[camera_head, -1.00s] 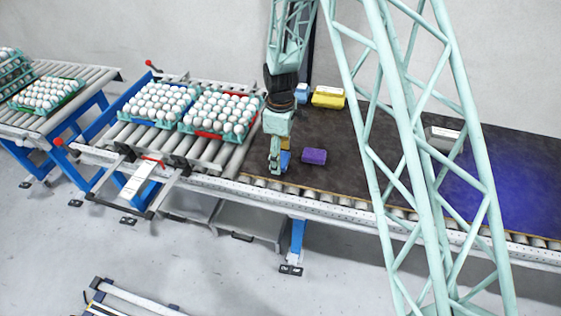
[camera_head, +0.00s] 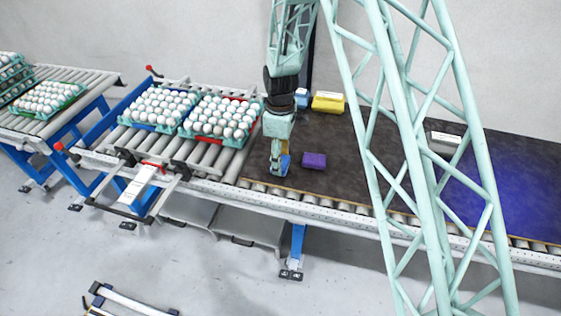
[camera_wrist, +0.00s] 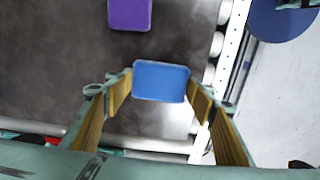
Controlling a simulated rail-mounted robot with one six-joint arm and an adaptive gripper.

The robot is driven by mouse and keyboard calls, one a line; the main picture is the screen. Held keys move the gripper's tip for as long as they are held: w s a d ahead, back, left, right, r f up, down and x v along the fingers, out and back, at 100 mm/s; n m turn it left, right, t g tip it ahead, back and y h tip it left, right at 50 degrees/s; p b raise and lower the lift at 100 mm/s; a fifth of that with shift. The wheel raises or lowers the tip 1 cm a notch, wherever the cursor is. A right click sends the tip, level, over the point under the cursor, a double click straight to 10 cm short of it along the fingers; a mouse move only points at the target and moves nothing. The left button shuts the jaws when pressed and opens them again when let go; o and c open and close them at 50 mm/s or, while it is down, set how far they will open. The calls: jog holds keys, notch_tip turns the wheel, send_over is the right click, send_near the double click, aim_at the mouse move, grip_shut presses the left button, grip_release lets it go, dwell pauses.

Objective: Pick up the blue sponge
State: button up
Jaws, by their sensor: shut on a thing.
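The blue sponge (camera_wrist: 161,81) is a small flat block between my gripper's two fingers in the wrist view. My gripper (camera_wrist: 160,88) is shut on it, with the yellow inner pads at its left and right sides. In the head view my gripper (camera_head: 281,166) is low over the dark belt near its front edge. A bit of the blue sponge (camera_head: 286,162) shows there, mostly hidden by the fingers. I cannot tell whether the sponge still touches the belt.
A purple sponge (camera_head: 314,160) lies just right of my gripper; it also shows in the wrist view (camera_wrist: 129,13). A yellow block (camera_head: 328,101) and a light blue item (camera_head: 302,96) are farther back. A grey box (camera_head: 445,137) is at right. Egg trays stand on rollers left.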

jog(key=shift+r, duration=1.2)
jog(key=shift+s+r, duration=0.15)
jog(key=s+d+r, duration=0.1)
jog(key=s+d, duration=0.3)
jog(key=s, duration=1.1)
jog(key=shift+d+r, duration=0.2)
